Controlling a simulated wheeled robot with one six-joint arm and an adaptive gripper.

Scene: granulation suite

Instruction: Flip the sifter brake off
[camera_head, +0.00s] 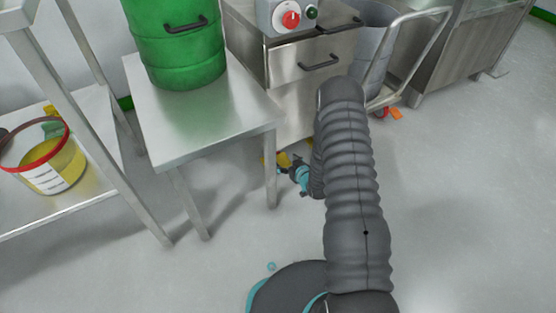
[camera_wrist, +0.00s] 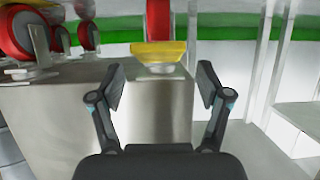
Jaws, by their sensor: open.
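A yellow brake pedal (camera_wrist: 158,52) shows in the wrist view, just in front of a red caster wheel (camera_wrist: 158,18). My gripper (camera_wrist: 161,84) is open and empty, its two fingers spread to either side below the pedal in the picture. A gap seems to remain between fingers and pedal. In the head view my gripper (camera_head: 295,173) is low near the floor, partly hidden by my arm. A yellow part (camera_head: 283,160) shows beside it, at the foot of a steel cabinet (camera_head: 300,70) with a red knob. Whether the pedal is up or down I cannot tell.
A steel table (camera_head: 215,115) with a green drum (camera_head: 178,40) stands left of the cabinet; its front leg (camera_head: 270,170) is close to my gripper. A shelf with a yellow tub (camera_head: 50,165) is at far left. A trolley (camera_head: 425,45) stands right. Floor at right is clear.

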